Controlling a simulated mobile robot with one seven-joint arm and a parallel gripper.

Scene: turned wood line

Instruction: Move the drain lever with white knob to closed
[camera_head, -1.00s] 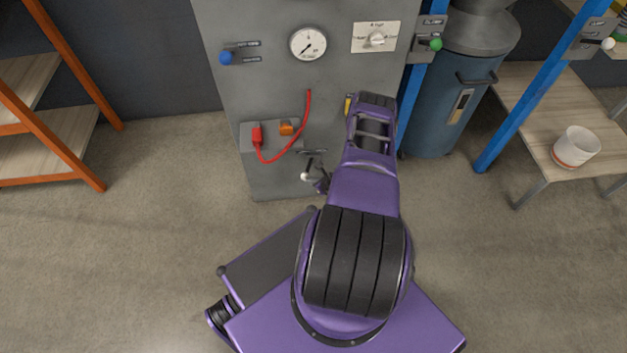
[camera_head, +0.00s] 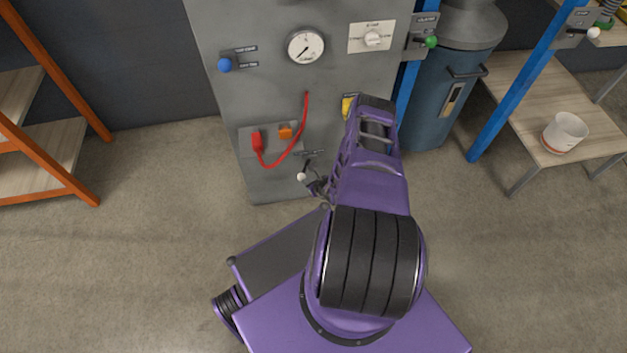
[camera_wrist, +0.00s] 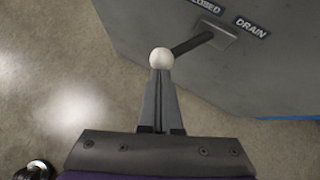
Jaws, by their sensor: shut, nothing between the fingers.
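The drain lever's white knob (camera_wrist: 160,58) sits at the tips of my shut gripper (camera_wrist: 160,80) in the wrist view. Its dark rod (camera_wrist: 192,44) runs up and right to a grey mount (camera_wrist: 214,36). A label beside the mount reads DRAIN (camera_wrist: 251,27), and another, partly cut off, ends in "OSED" (camera_wrist: 208,6). In the head view the white knob (camera_head: 301,177) stands out low on the grey cabinet, with my gripper (camera_head: 310,183) right beside it. The fingers are together and empty; I cannot tell whether they touch the knob.
On the grey cabinet (camera_head: 222,100) are a blue-knobbed lever (camera_head: 225,65), a gauge (camera_head: 305,46), a rotary switch (camera_head: 372,38) and a red cable (camera_head: 294,150). A green-knobbed lever (camera_head: 431,42) is at right. Another white-knobbed lever (camera_head: 593,34) is on a blue post.

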